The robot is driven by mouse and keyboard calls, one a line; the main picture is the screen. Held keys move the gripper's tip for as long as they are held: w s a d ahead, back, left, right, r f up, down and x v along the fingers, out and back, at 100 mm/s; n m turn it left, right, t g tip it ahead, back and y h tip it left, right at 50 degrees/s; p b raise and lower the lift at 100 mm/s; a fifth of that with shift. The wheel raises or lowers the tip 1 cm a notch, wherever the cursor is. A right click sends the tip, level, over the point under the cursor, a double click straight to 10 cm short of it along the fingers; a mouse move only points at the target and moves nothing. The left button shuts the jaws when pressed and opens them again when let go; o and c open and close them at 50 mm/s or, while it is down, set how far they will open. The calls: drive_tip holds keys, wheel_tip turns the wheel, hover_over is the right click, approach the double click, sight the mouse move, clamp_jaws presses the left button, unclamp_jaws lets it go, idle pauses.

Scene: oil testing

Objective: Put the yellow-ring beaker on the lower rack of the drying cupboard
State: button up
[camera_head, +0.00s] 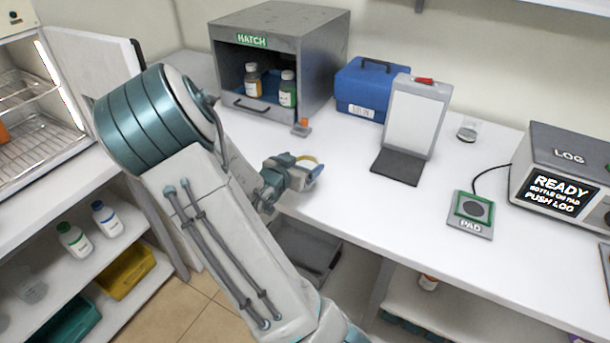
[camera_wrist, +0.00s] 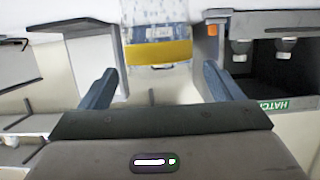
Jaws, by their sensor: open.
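The yellow-ring beaker (camera_wrist: 157,53) is clear glass with a yellow band and stands on the white counter, partly hidden by my gripper in the head view, where its yellow ring (camera_head: 309,158) shows. My gripper (camera_head: 303,174) is open at the beaker. In the wrist view its two blue fingers (camera_wrist: 158,80) are spread on either side of the beaker's outline, with gaps; I cannot tell how deep the beaker is between them. The drying cupboard (camera_head: 62,105) stands open at the left, with an upper rack (camera_head: 18,88) and a lower rack (camera_head: 40,146).
An orange item (camera_head: 3,133) is at the cupboard's left edge. The open hatch (camera_head: 285,50) holds two bottles. A small orange-grey item (camera_head: 301,127), blue case (camera_head: 372,88), clipboard stand (camera_head: 415,118), another beaker (camera_head: 468,130), pad (camera_head: 471,214) and LOG box (camera_head: 565,170) are on the counter.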

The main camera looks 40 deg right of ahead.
sight(311, 157)
drive_tip(key=x, duration=0.5)
drive_tip(key=shift+f+p, duration=0.1)
drive_tip(key=shift+p, duration=0.2)
drive_tip(key=shift+a, duration=0.1)
drive_tip(key=shift+c, duration=0.4)
drive_tip(key=c, duration=1.1)
